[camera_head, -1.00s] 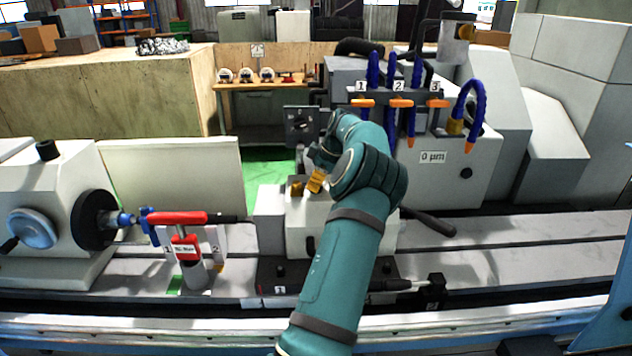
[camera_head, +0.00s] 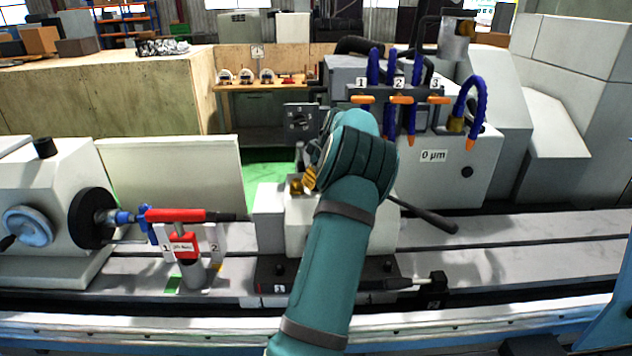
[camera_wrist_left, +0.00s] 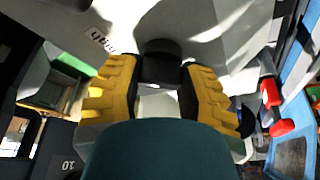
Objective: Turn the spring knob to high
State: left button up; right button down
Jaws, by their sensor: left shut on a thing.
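In the left wrist view a black knob (camera_wrist_left: 160,62) stands on a pale housing, with a small printed label (camera_wrist_left: 101,40) beside it, too small to read. The yellow-padded fingers of my left gripper (camera_wrist_left: 158,92) lie on both sides of the knob, shut on it. In the head view my left gripper (camera_head: 303,182) is over the top of the white housing (camera_head: 270,215) at the middle of the machine. My forearm and wrist hide the knob there, so its setting cannot be told. My right gripper is not in view.
A red clamp-like part (camera_head: 176,215) stands left of the housing. The grinding-head housing (camera_head: 440,175), with blue hoses and orange nozzles, is behind to the right. A black lever (camera_head: 428,214) sticks out to the right of my arm. The machine bed (camera_head: 520,245) is clear at right.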

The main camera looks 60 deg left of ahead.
pick_arm(q)
jog(key=shift+f+m+t, duration=0.1)
jog(key=shift+m+t, duration=0.3)
jog(key=shift+m, duration=0.7)
jog(key=shift+b, duration=0.3)
jog(key=o, duration=1.2)
jog(key=shift+c, duration=0.2)
jog(key=shift+o, duration=0.2)
jog(key=shift+w+f, duration=0.1)
